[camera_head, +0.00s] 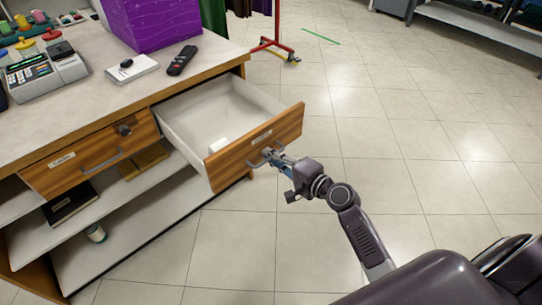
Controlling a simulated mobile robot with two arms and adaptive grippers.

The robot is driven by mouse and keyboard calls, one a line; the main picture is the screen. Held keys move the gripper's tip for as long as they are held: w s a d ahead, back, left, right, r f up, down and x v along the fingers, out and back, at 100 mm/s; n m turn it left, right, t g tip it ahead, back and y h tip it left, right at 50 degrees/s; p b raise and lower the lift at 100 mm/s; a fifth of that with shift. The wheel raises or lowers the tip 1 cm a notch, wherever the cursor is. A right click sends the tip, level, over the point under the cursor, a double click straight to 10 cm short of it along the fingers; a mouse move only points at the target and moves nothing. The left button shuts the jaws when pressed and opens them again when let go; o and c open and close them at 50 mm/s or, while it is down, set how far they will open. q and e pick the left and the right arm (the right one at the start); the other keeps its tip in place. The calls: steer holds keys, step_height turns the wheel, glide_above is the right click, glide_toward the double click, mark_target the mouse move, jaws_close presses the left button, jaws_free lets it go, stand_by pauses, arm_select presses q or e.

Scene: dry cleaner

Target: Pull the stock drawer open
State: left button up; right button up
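The stock drawer (225,167) stands pulled out from the right part of the wooden counter. Its front is wood with a pale label and a metal bar handle (258,163). The inside is pale, with a small white object (218,144) near the front. My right gripper (273,158) is at the handle, its fingers around the bar, and it appears shut on it. The fingertips are small and partly hidden by the handle. My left gripper is not in view.
A closed drawer (92,157) with a lock and handle sits left. The countertop (97,58) holds a cash register (43,74), a purple box (152,20), a card reader and thread spools. Open shelves lie below. A red rack (277,40) stands behind. The tiled floor at right is clear.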

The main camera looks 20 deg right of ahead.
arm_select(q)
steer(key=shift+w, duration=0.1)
arm_select(e)
steer(key=v, duration=1.2)
stand_by(0.4)
